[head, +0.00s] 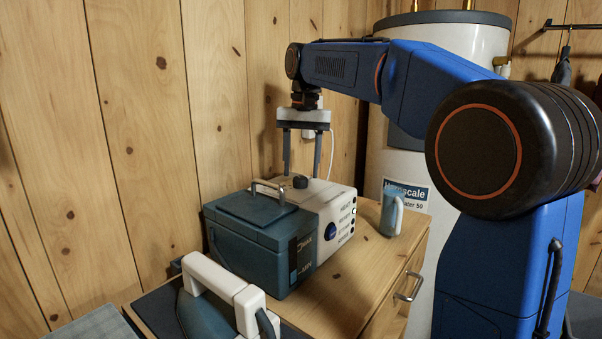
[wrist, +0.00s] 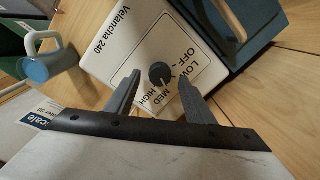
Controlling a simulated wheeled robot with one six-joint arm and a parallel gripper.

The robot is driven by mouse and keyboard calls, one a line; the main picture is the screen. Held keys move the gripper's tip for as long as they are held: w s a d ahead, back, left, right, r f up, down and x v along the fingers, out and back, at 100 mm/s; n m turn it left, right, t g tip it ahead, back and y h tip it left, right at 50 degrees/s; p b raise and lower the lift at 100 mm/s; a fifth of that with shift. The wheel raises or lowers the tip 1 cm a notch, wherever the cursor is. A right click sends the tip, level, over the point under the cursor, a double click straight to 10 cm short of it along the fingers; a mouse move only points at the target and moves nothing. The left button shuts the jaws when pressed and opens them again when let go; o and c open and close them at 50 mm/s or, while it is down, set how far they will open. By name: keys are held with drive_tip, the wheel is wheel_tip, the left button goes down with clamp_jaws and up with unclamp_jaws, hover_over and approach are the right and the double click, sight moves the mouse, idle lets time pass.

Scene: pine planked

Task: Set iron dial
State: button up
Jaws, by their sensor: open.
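The iron's station (head: 335,205) is a white and teal box on the wooden cabinet, with a teal water tank (head: 245,240) at its front. A small black round dial (head: 300,182) sits on its white top. In the wrist view the dial (wrist: 158,73) has OFF, LOW, MED and HIGH printed around it; I cannot tell which its pointer marks. My gripper (head: 302,173) points down over the station top. In the wrist view its fingers (wrist: 159,80) are open, one on each side of the dial, with visible gaps. The iron (head: 215,300) rests in front, its white handle up.
A blue mug (head: 392,212) stands right of the station; it also shows in the wrist view (wrist: 50,62). A metal handle (head: 266,186) rises from the tank lid, close to the dial. A white water heater (head: 465,45) stands behind at right. The planked wall is at left.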

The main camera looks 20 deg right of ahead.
drive_tip(key=shift+f, duration=1)
drive_tip(key=c, duration=1.1)
drive_tip(key=shift+o, duration=0.2)
